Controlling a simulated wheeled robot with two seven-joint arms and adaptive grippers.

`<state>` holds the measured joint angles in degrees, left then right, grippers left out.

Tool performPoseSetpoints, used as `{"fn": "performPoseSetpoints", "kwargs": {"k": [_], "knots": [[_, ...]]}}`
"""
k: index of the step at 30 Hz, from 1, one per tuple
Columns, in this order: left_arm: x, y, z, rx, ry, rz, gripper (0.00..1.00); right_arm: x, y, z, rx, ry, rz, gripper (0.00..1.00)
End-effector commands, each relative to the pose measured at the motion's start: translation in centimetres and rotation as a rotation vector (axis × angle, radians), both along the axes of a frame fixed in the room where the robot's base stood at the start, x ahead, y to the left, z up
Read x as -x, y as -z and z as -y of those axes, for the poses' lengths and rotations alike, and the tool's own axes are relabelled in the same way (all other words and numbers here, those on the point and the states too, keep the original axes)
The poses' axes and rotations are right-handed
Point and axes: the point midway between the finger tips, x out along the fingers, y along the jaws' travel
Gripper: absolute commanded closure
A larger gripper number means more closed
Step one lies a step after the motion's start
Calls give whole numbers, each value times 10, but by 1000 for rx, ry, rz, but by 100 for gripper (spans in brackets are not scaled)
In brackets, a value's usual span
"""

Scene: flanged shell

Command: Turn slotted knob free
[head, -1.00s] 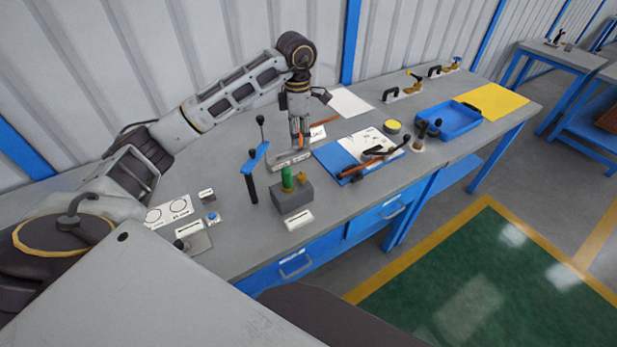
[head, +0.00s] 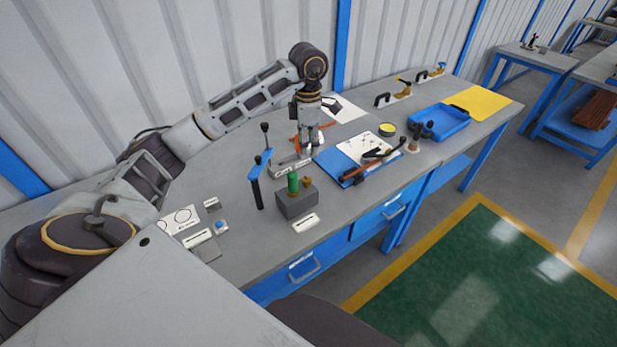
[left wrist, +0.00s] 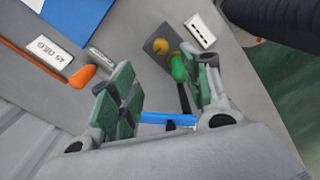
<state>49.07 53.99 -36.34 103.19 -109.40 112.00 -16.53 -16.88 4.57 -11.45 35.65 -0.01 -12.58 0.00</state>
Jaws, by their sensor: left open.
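A grey block (head: 297,204) stands near the table's front edge. It carries an upright green cylinder (head: 293,184) and a small brass knob (head: 307,182). I cannot make out a slot on the knob. In the left wrist view the knob (left wrist: 160,46) and green cylinder (left wrist: 179,68) show beyond the fingers, the cylinder beside the right finger in the picture. My left gripper (left wrist: 162,92) is open with nothing between its green-padded fingers. In the head view it hangs above the table, behind the block and apart from it. My right gripper is not in view.
A blue bar (head: 260,163) on dark posts stands left of the block. An orange handle (left wrist: 81,76) and a "45 DEG" label (left wrist: 50,52) lie near the gripper. A blue board (head: 340,166) with tools and a blue tray (head: 440,122) are to the right.

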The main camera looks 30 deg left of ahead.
Motion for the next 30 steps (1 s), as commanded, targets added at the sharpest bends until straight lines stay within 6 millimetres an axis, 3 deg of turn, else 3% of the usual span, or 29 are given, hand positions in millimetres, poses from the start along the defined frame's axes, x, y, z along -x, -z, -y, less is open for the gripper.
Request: {"fn": "performPoseSetpoints", "kwargs": {"k": [11,30], "knots": [[0,19,0,0,0,-4,52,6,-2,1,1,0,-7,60],[1,90,0,0,0,-4,52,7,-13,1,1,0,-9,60]]}}
